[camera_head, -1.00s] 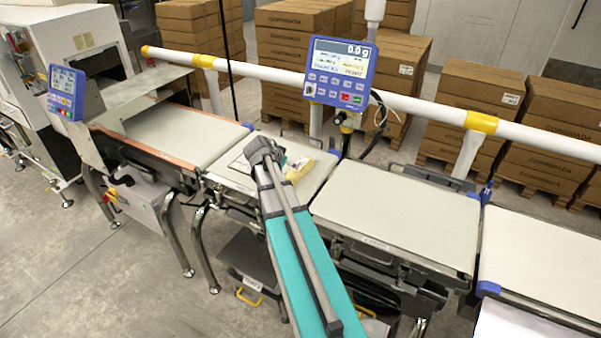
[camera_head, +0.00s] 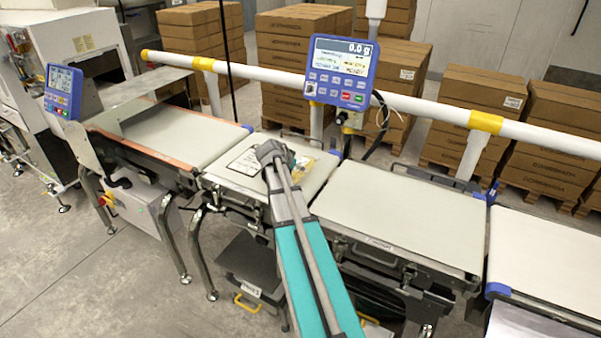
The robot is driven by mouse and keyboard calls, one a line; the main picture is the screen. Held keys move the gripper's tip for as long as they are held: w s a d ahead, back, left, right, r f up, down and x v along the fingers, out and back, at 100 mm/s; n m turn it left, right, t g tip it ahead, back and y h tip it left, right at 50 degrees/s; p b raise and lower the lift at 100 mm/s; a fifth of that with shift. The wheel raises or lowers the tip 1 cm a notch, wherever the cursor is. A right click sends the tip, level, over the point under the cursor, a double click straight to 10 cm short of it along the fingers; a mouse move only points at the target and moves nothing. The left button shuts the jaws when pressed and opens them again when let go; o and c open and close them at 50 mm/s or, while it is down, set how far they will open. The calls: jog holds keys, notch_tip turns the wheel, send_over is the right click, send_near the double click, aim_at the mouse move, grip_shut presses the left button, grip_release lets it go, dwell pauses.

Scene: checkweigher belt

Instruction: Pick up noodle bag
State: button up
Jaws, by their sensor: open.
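The noodle bag (camera_head: 304,164) is a small yellowish packet on the weighing belt (camera_head: 318,178), below the display. The wrist and gripper hide much of its left side. My gripper (camera_head: 287,160) is over this belt, close to the bag's left side. It is open, but its fingertips are mostly hidden behind my wrist. I cannot tell whether they touch the bag.
A blue display (camera_head: 340,72) reading 0.0 g stands behind the belt. A white rail (camera_head: 420,105) with yellow bands runs behind the line. Empty belts lie left (camera_head: 175,135) and right (camera_head: 400,215). Stacked cartons (camera_head: 470,120) stand beyond the rail.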

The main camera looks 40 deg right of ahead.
aim_at(302, 162)
jog(key=shift+f, duration=0.1)
jog(key=shift+b+x, duration=1.8)
jog(key=shift+x, duration=0.75)
jog(key=shift+w, duration=0.15)
jog(key=c, duration=1.1)
jog(key=shift+c, duration=0.2)
jog(key=shift+r, duration=0.35)
notch_tip(302, 162, up, 3)
jog(key=p, duration=0.3)
jog(key=p+v, duration=0.2)
jog(key=v, duration=0.1)
jog(key=p+v, duration=0.2)
jog(key=s+p+v, duration=0.1)
jog(key=p+v, duration=0.2)
jog(key=shift+d+r, duration=0.15)
jog(key=shift+r, duration=0.35)
jog(key=s+a+r+p, duration=0.3)
jog(key=a, duration=0.4)
jog(key=shift+s, duration=0.4)
